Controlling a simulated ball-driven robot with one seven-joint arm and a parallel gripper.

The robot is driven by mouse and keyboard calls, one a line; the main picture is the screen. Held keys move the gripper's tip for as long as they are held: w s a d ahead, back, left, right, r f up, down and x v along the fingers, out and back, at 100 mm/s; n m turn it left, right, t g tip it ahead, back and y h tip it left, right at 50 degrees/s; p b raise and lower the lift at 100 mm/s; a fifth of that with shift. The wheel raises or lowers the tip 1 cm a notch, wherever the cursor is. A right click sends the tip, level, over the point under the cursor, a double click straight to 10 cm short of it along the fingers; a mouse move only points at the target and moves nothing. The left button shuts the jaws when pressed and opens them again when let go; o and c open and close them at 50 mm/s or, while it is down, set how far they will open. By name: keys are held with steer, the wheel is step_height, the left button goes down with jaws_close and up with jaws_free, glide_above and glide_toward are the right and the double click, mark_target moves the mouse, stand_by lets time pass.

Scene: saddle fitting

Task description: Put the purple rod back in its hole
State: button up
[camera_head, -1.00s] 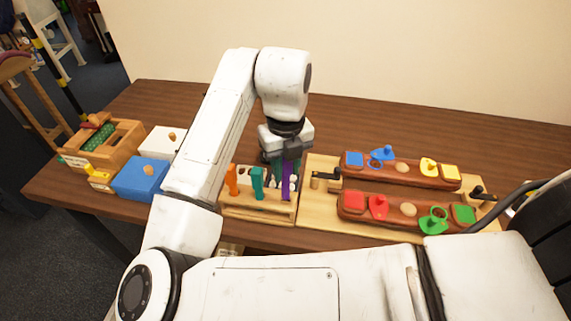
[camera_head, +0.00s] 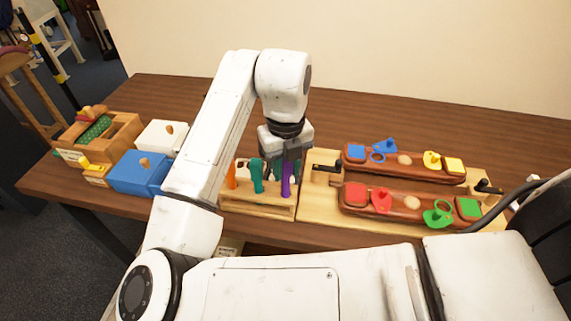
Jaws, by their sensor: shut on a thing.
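The purple rod (camera_head: 285,187) stands nearly upright at the right end of the wooden rack (camera_head: 258,208). My gripper (camera_head: 285,165) points down over that end and is shut on the upper part of the purple rod. The fingers and wrist partly hide the rod's top. The hole under the rod is not visible, so I cannot tell whether its lower end is inside it. An orange rod (camera_head: 231,177) and a teal rod (camera_head: 256,177) stand in the rack to the left, both leaning a little.
A board (camera_head: 322,211) with two brown strips of coloured pieces lies just right of the rack. A blue box (camera_head: 138,174), a white box (camera_head: 160,138) and a wooden crate (camera_head: 122,130) stand to the left. The back of the table (camera_head: 420,135) is clear.

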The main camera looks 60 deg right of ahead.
mark_target(286, 176)
steer(key=shift+f+b, duration=1.35)
steer(key=shift+f, duration=0.35)
steer(key=o, duration=1)
steer(key=shift+c, duration=0.2)
steer(key=shift+r, duration=0.15)
step_height(286, 176, up, 11)
steer(key=shift+f, duration=0.2)
